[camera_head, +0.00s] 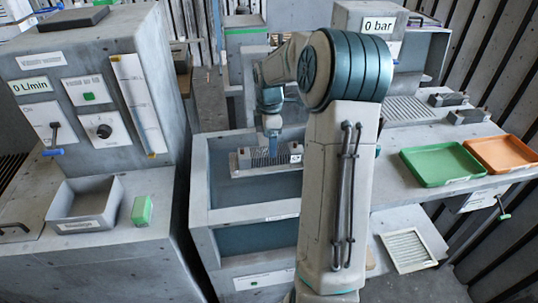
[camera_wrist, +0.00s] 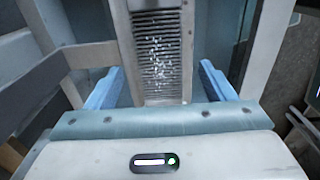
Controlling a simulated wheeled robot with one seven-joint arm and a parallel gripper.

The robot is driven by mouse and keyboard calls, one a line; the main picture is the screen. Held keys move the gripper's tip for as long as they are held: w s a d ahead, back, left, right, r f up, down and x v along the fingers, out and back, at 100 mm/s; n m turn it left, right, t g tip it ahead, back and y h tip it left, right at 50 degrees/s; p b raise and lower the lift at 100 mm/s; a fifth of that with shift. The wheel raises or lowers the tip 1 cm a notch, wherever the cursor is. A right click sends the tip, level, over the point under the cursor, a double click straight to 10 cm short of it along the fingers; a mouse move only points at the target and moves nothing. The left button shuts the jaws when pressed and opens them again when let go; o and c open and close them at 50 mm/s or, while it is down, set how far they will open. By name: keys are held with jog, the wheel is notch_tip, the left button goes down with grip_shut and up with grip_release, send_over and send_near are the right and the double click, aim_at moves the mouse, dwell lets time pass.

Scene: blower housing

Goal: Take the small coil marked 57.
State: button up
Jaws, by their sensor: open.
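A grey finned coil (camera_head: 268,160) lies lengthwise in the open top of the grey housing (camera_head: 199,188) in the middle of the head view. A small tag shows at its right end, but I cannot read a number on it. In the wrist view, the finned coil (camera_wrist: 158,55) runs away from me between the blue fingers, with white specks on its fins. My gripper (camera_head: 272,138) points down above the coil, open. In the wrist view, my gripper (camera_wrist: 156,82) has one finger on each side of the coil, with visible gaps. I cannot tell the finger depth.
A green tray (camera_head: 443,163) and an orange tray (camera_head: 503,153) stand on the right bench, with metal blocks (camera_head: 469,116) behind. On the left are a grey bin (camera_head: 84,204), a green block (camera_head: 142,210) and a control cabinet (camera_head: 95,70).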

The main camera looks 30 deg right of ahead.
jog(key=shift+a+f+p, duration=0.1)
jog(key=shift+f+p, duration=0.45)
jog(key=shift+f, duration=2.25)
jog(key=c, duration=1.4)
jog(key=shift+r, duration=0.1)
jog(key=shift+r, duration=0.45)
notch_tip(320, 180, up, 3)
jog(key=shift+w+b, duration=0.1)
jog(key=shift+b, duration=0.35)
jog(key=shift+s+a+r+b, duration=0.3)
jog(key=shift+s+a+r, duration=0.25)
jog(key=shift+s+r, duration=1)
jog(key=shift+s+a+r+b, duration=0.35)
jog(key=shift+s+a+r, duration=0.35)
jog(key=shift+s, duration=1.5)
jog(key=shift+s+a+r+b, duration=0.4)
jog(key=shift+s+r, duration=0.85)
jog(key=shift+s, duration=0.65)
